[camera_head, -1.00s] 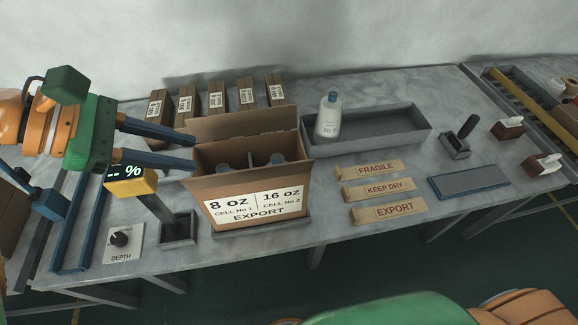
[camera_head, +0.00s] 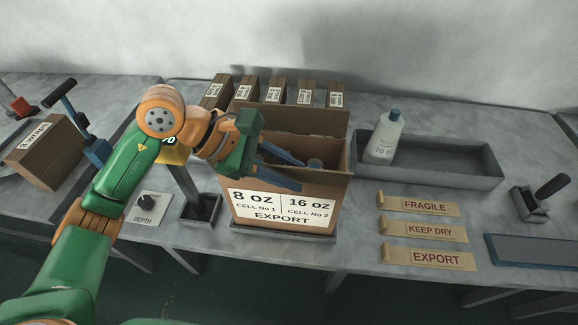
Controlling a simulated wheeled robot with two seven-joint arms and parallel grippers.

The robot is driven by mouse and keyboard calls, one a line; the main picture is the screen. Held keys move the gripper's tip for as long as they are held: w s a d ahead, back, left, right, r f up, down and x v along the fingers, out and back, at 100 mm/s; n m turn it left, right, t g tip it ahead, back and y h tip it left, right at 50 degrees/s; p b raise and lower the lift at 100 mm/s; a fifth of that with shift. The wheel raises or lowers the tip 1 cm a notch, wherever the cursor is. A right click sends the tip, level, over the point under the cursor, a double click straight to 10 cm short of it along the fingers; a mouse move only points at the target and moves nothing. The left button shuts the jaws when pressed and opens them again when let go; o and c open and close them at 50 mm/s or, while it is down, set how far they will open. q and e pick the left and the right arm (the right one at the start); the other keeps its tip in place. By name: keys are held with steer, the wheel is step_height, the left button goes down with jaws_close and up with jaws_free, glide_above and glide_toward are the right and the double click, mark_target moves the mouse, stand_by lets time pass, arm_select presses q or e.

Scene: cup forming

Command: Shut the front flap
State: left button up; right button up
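The open cardboard carton (camera_head: 285,222) stands mid-table, its front labelled 8 oz, 16 oz and EXPORT. Its back flap (camera_head: 312,120) stands up. The front flap (camera_head: 325,181) shows as a brown strip along the front top edge; the arm hides its left part and I cannot tell its exact angle. Whether a finger touches the flap is unclear. My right gripper is not in view.
A grey tray (camera_head: 480,178) with a white bottle (camera_head: 384,138) stands to the right. Tan strips labelled FRAGILE (camera_head: 418,204), KEEP DRY (camera_head: 423,229) and EXPORT (camera_head: 430,255) lie in front of it. Several small boxes (camera_head: 273,91) stand behind. A DEPTH dial (camera_head: 145,202) lies left.

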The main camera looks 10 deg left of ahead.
arm_select(q)
jaws_close()
stand_by(1.4)
